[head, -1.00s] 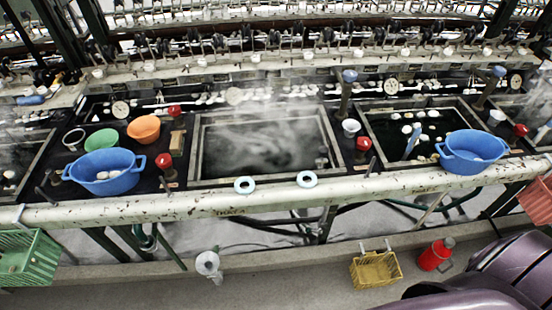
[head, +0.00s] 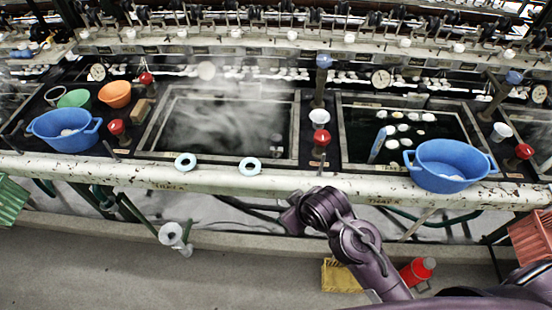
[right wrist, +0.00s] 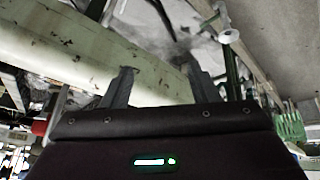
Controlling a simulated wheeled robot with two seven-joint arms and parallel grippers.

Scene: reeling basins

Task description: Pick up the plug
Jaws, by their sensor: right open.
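I cannot surely pick out the plug in either view. In the head view the steaming basin (head: 222,125) lies left of centre and a second dark basin (head: 425,112) lies to the right. In the head view my right arm reaches up from the lower right to just in front of the rail. My left gripper is not in view.
Red-topped knobs (head: 321,139) and tall posts (head: 322,85) rise between basins.

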